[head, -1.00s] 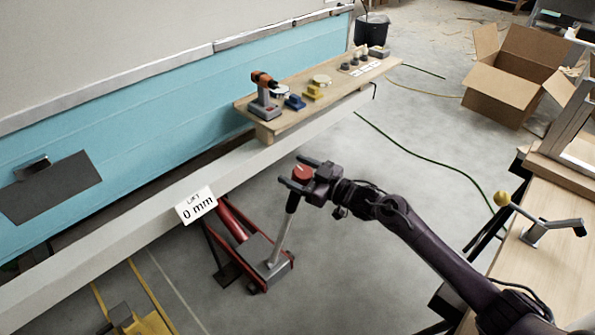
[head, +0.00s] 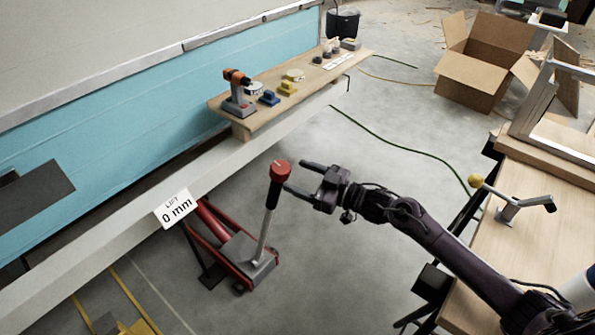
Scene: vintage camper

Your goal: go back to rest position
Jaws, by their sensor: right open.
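My right gripper (head: 300,178) is open and empty, its two fingers pointing left. It is just right of the red knob (head: 281,170) on top of the jack handle (head: 270,205), and the knob looks clear of the space between the fingers. The red floor jack (head: 232,255) stands on the floor under the camper's pale rail, its handle leaning slightly right. A sign (head: 174,208) on the rail reads "LIFT 0 mm". My left gripper is out of view.
A wooden shelf (head: 225,104) on the rail holds an orange drill (head: 238,92) and small parts. A workbench (head: 540,230) with a yellow-knobbed lever (head: 505,203) stands at right. A cardboard box (head: 475,75) and a green hose (head: 400,148) lie on open floor.

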